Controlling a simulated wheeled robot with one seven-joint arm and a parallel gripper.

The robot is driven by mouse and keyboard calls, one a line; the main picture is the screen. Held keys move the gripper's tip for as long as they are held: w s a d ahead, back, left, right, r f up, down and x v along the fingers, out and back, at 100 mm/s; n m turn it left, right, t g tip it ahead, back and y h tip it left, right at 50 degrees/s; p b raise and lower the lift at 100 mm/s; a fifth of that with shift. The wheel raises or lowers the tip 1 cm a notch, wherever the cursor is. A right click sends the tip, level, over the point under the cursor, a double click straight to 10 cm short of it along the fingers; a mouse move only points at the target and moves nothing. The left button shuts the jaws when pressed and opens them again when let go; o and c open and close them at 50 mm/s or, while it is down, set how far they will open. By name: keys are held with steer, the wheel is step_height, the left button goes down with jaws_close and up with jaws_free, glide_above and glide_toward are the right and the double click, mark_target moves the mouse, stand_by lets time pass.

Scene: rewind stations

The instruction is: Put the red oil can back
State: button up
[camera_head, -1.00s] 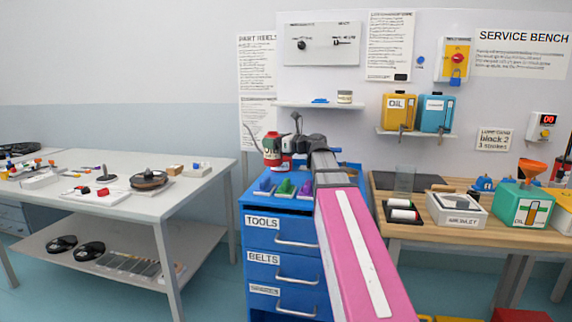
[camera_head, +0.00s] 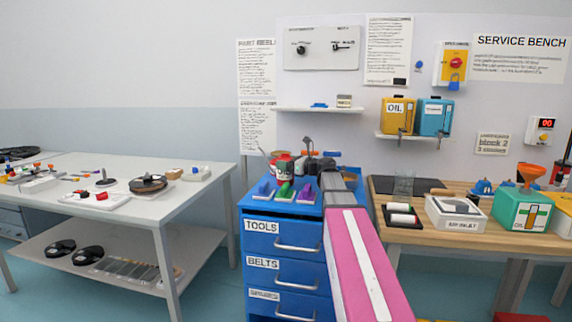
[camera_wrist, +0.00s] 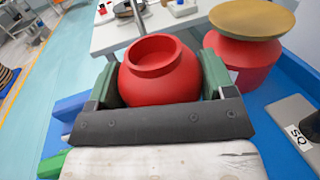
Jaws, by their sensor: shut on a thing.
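The red oil can (camera_head: 284,170) is at the back of the blue cabinet's top, with its thin spout pointing up and left in the head view. In the wrist view the round red can body (camera_wrist: 160,82) sits between the two green finger pads of my gripper (camera_wrist: 160,88), which is shut on it. The can looks about upright. Its underside is hidden, so I cannot tell whether it touches the cabinet top (camera_wrist: 285,125). A second red round thing with a tan disc on top (camera_wrist: 240,55) stands close to the right of the held can in the wrist view.
Green (camera_head: 284,191), blue and purple items lie along the cabinet's front edge. A wall shelf (camera_head: 315,109) is above. The grey table (camera_head: 130,205) is left, the wooden service bench (camera_head: 410,232) right. A grey plate marked SQ (camera_wrist: 298,125) lies on the blue top.

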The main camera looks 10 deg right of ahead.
steer(key=shift+f, duration=0.15)
steer(key=o, duration=1.1)
steer(key=shift+o, duration=0.2)
steer(key=v, duration=1.2)
